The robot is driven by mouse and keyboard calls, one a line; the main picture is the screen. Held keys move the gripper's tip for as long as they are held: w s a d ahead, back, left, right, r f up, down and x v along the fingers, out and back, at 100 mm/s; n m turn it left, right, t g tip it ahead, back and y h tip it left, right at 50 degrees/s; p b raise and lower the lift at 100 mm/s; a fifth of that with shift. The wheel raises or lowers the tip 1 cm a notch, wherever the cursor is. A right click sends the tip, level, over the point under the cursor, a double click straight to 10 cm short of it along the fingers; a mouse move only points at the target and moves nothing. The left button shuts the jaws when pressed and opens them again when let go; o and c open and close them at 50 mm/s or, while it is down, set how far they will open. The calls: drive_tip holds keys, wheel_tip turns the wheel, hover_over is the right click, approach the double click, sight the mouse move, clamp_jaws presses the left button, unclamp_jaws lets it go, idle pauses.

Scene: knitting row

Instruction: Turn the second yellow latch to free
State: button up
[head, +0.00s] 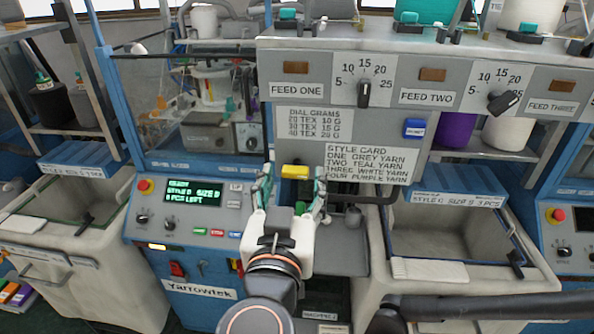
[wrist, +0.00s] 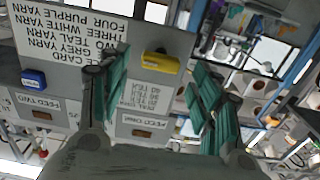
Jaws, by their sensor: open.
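A yellow latch (head: 295,172), a small block, shows at the lower edge of the grey panel in the head view. It also shows upside down in the wrist view (wrist: 160,66). My gripper (head: 293,180) is open, one teal-padded finger on each side of the latch as seen from the head. In the wrist view, the gripper (wrist: 158,88) frames the latch between its spread fingers, with gaps on both sides. I see no contact, and cannot tell how far the fingertips stand from it. No other yellow latch is clearly visible.
The grey panel (head: 290,141) carries a style card (head: 368,164), a blue tag (head: 414,128) and feed dials, one black dial (head: 364,94) among them. A green-lit display (head: 193,192) is left of my gripper. An open bin (head: 487,271) stands to the right.

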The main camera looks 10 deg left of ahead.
sight(296, 168)
drive_tip(key=shift+w, duration=1.4)
drive_tip(key=c, duration=1.1)
drive_tip(key=shift+o, duration=0.2)
